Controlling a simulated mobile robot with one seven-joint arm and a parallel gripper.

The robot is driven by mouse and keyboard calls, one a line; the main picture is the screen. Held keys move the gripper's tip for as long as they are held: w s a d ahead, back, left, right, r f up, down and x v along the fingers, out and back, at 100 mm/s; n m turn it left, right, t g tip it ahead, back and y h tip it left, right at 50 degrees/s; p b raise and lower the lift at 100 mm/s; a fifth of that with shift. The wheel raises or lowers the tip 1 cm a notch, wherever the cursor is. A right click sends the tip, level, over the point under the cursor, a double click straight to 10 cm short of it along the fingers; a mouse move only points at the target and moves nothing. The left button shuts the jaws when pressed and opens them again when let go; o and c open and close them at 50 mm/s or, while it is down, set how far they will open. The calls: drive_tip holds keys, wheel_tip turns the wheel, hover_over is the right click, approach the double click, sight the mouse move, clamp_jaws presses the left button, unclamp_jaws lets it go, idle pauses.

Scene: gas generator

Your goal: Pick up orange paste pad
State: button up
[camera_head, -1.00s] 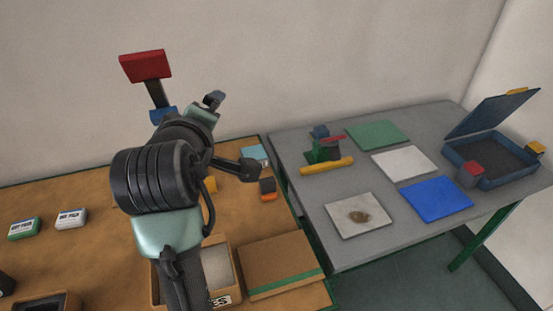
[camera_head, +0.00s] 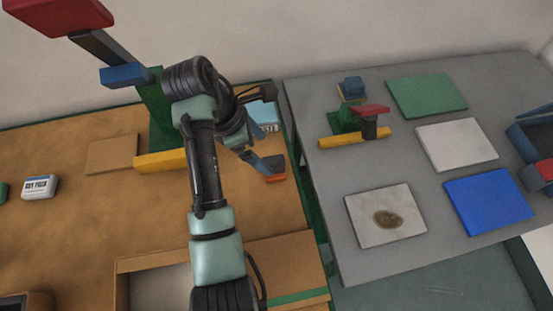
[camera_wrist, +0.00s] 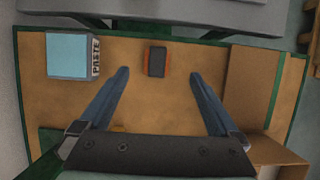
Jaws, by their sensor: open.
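The orange paste pad (camera_wrist: 157,62) is a small dark block with orange edges, lying on the brown work surface. In the wrist view it sits ahead of my gripper (camera_wrist: 159,76), between the lines of the two blue fingers. The fingers are spread apart with nothing between them. In the head view the pad (camera_head: 275,172) lies near the right edge of the brown surface, beside my gripper's visible blue finger. Part of my gripper is hidden behind my arm there, and I cannot tell its exact height above the pad.
A light blue box marked PASTE (camera_wrist: 73,56) stands left of the pad in the wrist view. A cardboard box (camera_head: 285,262) is in front. A red, blue, green and yellow stand (camera_head: 155,110) rises behind my arm. A grey table (camera_head: 310,100) is to the right.

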sight(273, 162)
drive_tip(key=x, duration=0.4)
drive_tip(key=shift+f, duration=0.3)
drive_tip(key=shift+w+x, duration=0.15)
drive_tip(key=shift+x, duration=1.3)
drive_tip(key=shift+w+x, duration=0.1)
drive_tip(key=shift+x, duration=1.4)
drive_tip(key=shift+a, duration=0.1)
drive_tip(key=c, duration=1.4)
drive_tip(key=shift+r+p, duration=0.35)
drive_tip(key=shift+r, duration=4.7)
drive_tip(key=shift+c, duration=0.2)
